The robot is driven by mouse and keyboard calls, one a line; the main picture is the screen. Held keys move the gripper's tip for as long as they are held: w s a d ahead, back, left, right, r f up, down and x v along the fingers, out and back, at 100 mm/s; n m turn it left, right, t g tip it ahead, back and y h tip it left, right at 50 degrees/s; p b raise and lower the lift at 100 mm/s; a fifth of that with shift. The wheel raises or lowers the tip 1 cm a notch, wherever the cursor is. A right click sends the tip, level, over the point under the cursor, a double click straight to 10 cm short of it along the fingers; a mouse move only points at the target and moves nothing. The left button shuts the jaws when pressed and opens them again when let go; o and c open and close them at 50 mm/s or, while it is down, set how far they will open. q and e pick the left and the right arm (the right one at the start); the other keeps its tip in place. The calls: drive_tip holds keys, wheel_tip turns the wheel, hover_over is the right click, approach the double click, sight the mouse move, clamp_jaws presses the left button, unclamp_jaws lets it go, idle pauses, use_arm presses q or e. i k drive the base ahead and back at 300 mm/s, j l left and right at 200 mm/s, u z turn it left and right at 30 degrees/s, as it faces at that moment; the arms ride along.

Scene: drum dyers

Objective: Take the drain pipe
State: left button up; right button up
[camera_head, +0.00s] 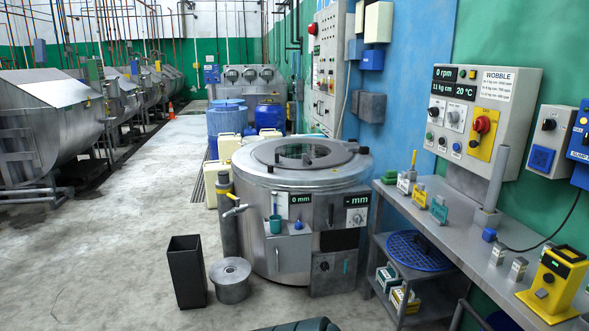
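I cannot tell for certain which item is the drain pipe. One candidate is a plain grey upright pipe (498,178) standing in a small block on the right-hand bench, in front of the control panel. Another is a dark upright pipe (228,222) against the left side of the round steel drum machine (300,190), near a yellow-handled valve (235,211). Neither of my grippers shows in the head view.
A black open bin (186,272) and a low steel cylinder (232,281) stand on the floor left of the machine. The bench (447,226) at right carries small tagged blocks and a yellow device (553,285). Blue barrels (226,121) stand behind. The floor at left is clear.

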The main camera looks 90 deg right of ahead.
sight(503, 151)
drive_tip(key=z, duration=4.25)
